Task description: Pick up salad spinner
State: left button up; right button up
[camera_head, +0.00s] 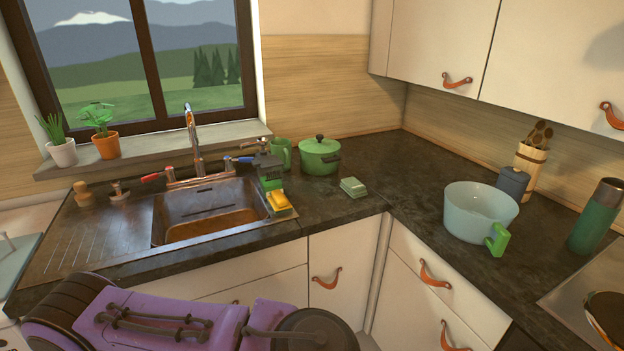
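A pale blue translucent bowl with a green handle (480,212), which looks like the salad spinner, stands upright on the dark countertop right of the corner. Its handle points toward the front right. It has no lid on, and nothing touches it. My purple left arm crosses the bottom left of the view, well away from the bowl. No fingers of my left gripper show. My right arm and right gripper are not in view.
A dark grey jar (513,183), a wooden utensil holder (531,170) and a green bottle (597,215) stand near the bowl. A stovetop with a pan (606,318) is at right. A green pot (319,158) and sink (205,212) are left. The counter (405,172) behind the bowl is clear.

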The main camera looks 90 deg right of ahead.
aim_at(477, 213)
jog(key=u, duration=0.1)
jog(key=i, duration=0.4)
jog(key=z, duration=3.35)
